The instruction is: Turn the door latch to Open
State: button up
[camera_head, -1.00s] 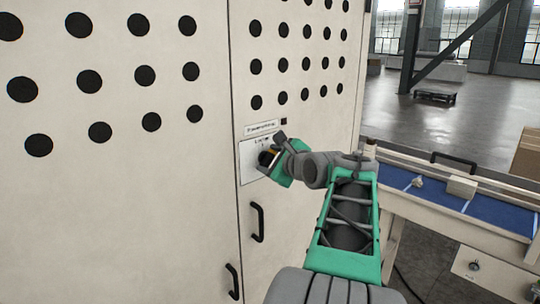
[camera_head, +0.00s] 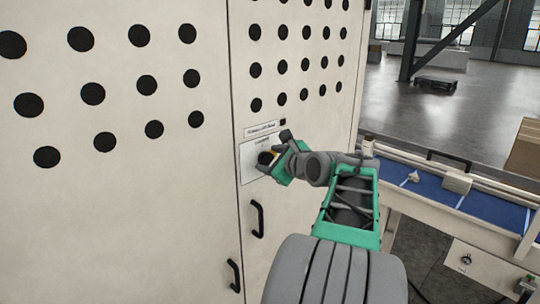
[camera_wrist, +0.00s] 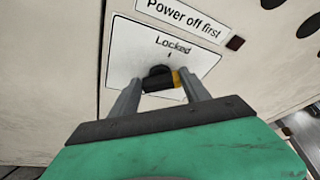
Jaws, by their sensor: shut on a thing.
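The door latch (camera_wrist: 160,80) is a dark knob with a yellow part, set on a white plate (camera_wrist: 125,50) marked "Locked". In the wrist view my gripper (camera_wrist: 160,88) has its two grey fingers on either side of the latch, shut on it. In the head view my gripper (camera_head: 268,157) is at the plate on the right-hand cabinet door (camera_head: 300,200), and the wrist partly hides the latch. The "Locked" word stands above the latch; an "Open" mark is not visible.
A label reading "Power off first" (camera_wrist: 185,15) and a small dark square (camera_wrist: 235,42) are above the plate. Black door handles (camera_head: 257,219) are below.

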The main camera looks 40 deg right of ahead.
jog(key=shift+d+m+y+p, duration=0.1)
jog(key=shift+m+y+p, duration=0.4)
jog(key=shift+p, duration=1.4)
jog(key=shift+d+m+y, duration=0.3)
jog(key=shift+m+y, duration=0.2)
jog(key=shift+m, duration=0.6)
jog(key=shift+r+m+g+y, duration=0.1)
jog(key=shift+m+g+y, duration=0.2)
jog(key=shift+m+y, duration=0.25)
jog(key=shift+d+m+y, duration=0.2)
jog(key=shift+m+y, duration=0.15)
jog(key=shift+m, duration=0.2)
jog(key=o, duration=1.5)
